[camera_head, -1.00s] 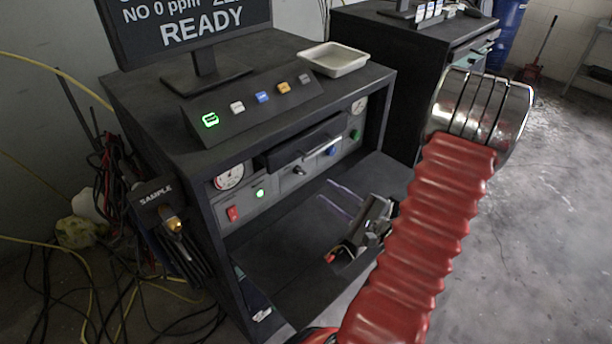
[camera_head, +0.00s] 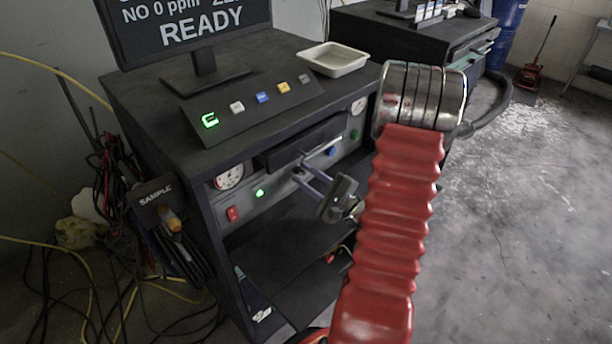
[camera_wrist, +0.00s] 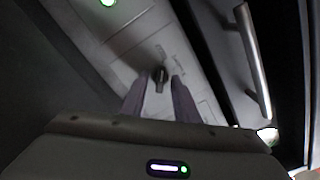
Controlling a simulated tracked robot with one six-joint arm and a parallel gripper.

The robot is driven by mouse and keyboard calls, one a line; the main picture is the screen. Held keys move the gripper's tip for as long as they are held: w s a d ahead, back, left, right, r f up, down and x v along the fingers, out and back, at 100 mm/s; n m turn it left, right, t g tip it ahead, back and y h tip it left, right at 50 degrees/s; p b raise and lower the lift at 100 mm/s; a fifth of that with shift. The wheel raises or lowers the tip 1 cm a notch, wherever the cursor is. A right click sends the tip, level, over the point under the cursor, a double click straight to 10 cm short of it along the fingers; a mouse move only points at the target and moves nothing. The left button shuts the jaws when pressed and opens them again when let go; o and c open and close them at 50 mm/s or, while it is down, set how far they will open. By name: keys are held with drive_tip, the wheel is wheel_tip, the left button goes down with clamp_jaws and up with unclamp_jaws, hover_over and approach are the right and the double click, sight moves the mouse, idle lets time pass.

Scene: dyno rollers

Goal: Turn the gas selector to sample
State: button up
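The gas selector (camera_wrist: 161,75) is a small dark knob on the pale front panel (camera_wrist: 115,42) of the cabinet. Small labels beside it are too blurred to read. My gripper (camera_head: 301,168) reaches into the cabinet front at the panel. In the wrist view its two fingers (camera_wrist: 159,86) are apart, one on each side of the knob, with a gap to it on both sides. I cannot tell whether the fingertips reach past the knob's face. In the head view the fingers largely hide the knob.
A green lamp (camera_head: 259,193), a red switch (camera_head: 232,214), gauges and a blue knob (camera_head: 330,151) share the panel. A drawer with a bar handle (camera_wrist: 252,62) juts out just above. A white tray (camera_head: 334,59) and a button console (camera_head: 250,104) sit on top. A probe holder marked SAMPLE (camera_head: 157,196) hangs at left.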

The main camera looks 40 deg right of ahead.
drive_tip(key=shift+c, duration=0.4)
drive_tip(key=c, duration=0.6)
drive_tip(key=shift+d, duration=0.1)
clamp_jaws()
drive_tip(key=shift+m, duration=0.3)
drive_tip(key=m, duration=0.4)
drive_tip(key=shift+f, duration=0.1)
drive_tip(key=m, duration=0.5)
drive_tip(key=shift+m, duration=0.3)
